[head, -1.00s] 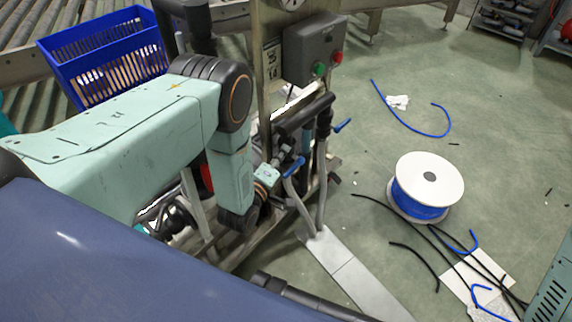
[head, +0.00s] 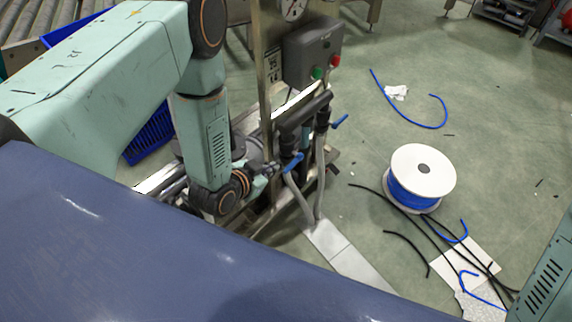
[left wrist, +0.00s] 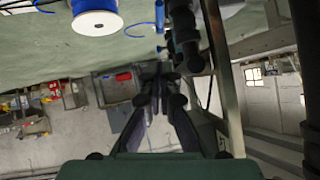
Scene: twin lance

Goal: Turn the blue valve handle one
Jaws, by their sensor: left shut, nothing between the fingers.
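Two blue valve handles show in the head view on the pipework of a steel stand. The nearer blue handle (head: 293,163) is on the left pipe, and the other blue handle (head: 340,122) is on the right pipe. My left gripper (head: 270,168) is just left of the nearer handle; I cannot tell whether it touches it. In the left wrist view the fingers (left wrist: 157,78) are together with nothing between them. A blue handle (left wrist: 160,16) shows above the fingertips there, beside dark pipework. My right gripper is not in view.
A grey box (head: 313,50) with green and red buttons is above the valves, with a gauge (head: 293,8) over it. A white reel of blue hose (head: 422,178) and loose hoses lie on the floor to the right. A blue crate (head: 150,135) is partly behind my arm.

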